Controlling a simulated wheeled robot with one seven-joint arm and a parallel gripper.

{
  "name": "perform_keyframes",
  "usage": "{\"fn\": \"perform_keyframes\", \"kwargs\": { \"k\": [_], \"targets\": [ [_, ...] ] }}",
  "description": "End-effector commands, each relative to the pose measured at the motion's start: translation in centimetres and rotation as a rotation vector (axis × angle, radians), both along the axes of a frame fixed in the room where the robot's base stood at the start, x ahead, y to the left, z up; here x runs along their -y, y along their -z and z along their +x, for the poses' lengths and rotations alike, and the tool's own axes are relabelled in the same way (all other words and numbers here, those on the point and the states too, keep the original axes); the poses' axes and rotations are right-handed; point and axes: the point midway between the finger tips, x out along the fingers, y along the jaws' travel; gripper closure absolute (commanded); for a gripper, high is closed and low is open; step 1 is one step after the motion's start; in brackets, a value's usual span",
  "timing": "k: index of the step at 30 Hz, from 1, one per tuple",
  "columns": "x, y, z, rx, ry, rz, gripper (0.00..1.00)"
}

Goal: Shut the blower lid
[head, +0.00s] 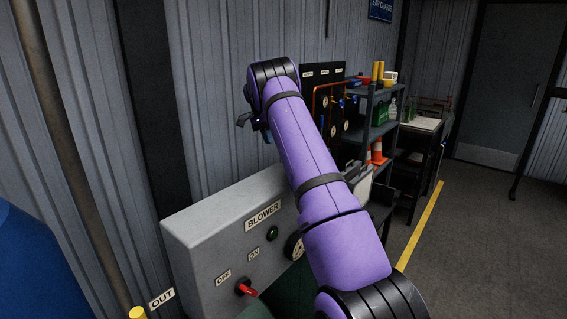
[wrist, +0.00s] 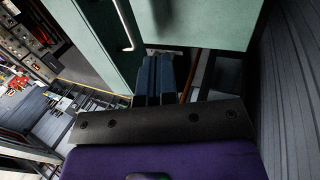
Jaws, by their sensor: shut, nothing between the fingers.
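The grey blower box (head: 205,240) stands at the lower middle of the head view, with a BLOWER label, a red switch (head: 245,288) near OFF, a green light and a gauge. A dark green rounded part (head: 292,292) shows low beside it, mostly behind my arm. I cannot tell which part is the lid. In the wrist view, pale green panels stand before the fingers, one on the left (wrist: 88,32) with a chrome handle (wrist: 123,22) and one on the right (wrist: 205,22). My gripper (wrist: 160,62) is shut and empty, close to these panels; contact is unclear.
My purple arm crosses the head view. A corrugated wall (head: 220,110) runs behind the box. A shelf (head: 375,125) with cones and bottles stands further back. The floor right of the yellow line (head: 420,225) is clear. A blue object (head: 30,270) is at lower left.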

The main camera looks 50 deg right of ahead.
Motion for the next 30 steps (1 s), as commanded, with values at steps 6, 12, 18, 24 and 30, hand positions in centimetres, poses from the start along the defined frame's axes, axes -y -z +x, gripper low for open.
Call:
{"fn": "perform_keyframes", "kwargs": {
  "k": [6, 12, 18, 24, 30],
  "targets": [
    [0.0, 3.5, -1.6, -0.002, 0.0, 0.002, 1.0],
    [0.2, 7.0, -3.0, -0.001, 0.001, 0.003, 1.0],
    [0.3, 7.8, -5.3, 0.001, 0.0, 0.0, 1.0],
    [0.4, 7.8, -6.9, 0.002, 0.0, 0.001, 1.0],
    [0.4, 7.8, -7.3, 0.001, -0.001, 0.0, 1.0]
  ]
}}
